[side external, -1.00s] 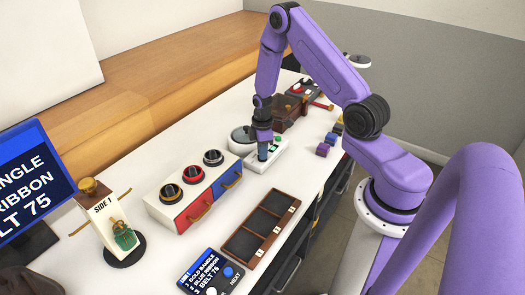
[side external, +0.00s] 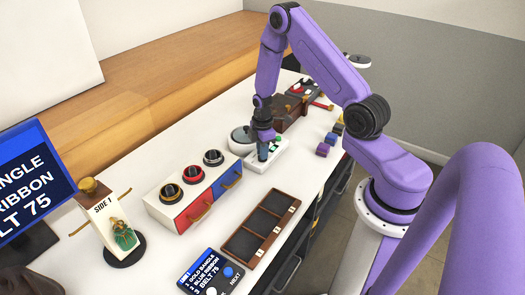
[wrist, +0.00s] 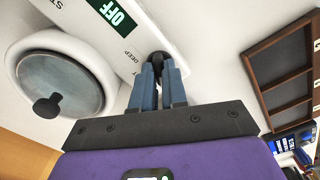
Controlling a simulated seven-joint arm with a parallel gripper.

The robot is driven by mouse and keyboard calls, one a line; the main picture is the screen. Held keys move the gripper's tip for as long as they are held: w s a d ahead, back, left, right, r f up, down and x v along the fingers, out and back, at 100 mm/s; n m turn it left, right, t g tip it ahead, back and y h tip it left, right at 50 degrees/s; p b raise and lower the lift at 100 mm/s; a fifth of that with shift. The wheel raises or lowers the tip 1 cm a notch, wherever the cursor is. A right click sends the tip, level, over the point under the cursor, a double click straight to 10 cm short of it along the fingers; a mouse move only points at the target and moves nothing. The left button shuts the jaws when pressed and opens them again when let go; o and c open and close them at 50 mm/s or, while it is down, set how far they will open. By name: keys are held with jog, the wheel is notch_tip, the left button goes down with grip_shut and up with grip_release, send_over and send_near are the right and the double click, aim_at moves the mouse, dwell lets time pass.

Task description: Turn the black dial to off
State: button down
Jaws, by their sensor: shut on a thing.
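The black dial (wrist: 164,60) sits on a white control panel (wrist: 150,32), by the printed word DEEP. My gripper (wrist: 158,70) has its blue fingers shut around the dial, which they partly hide. A small dark green display (wrist: 112,12) on the panel reads OFF. In the side external view my gripper (side external: 263,155) points down onto the white unit (side external: 268,166), and the dial is hidden there by the fingers.
A round white pot with a grey lid (wrist: 62,78) stands beside the panel. A box with red and blue drawers (side external: 205,197) and several knobs on top is in front. A compartment tray (side external: 243,243) lies to its right. A brown chest (side external: 290,110) is behind.

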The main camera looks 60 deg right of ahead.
jog(key=c, duration=1.2)
grip_release()
jog(key=shift+o, duration=0.2)
jog(key=shift+r, duration=0.1)
notch_tip(320, 180, up, 17)
jog(key=shift+r, duration=0.15)
jog(key=s+a+r, duration=0.3)
jog(key=s+a, duration=0.2)
jog(key=a, duration=0.3)
jog(key=s+a+r, duration=0.3)
jog(key=s+a, duration=0.2)
jog(key=a, duration=0.4)
jog(key=s+a+r, duration=0.1)
jog(key=s, duration=0.7)
jog(key=s+a+r, duration=0.1)
jog(key=s+a, duration=0.1)
jog(key=s, duration=0.7)
jog(key=shift+s+a, duration=0.2)
jog(key=shift+a, duration=0.1)
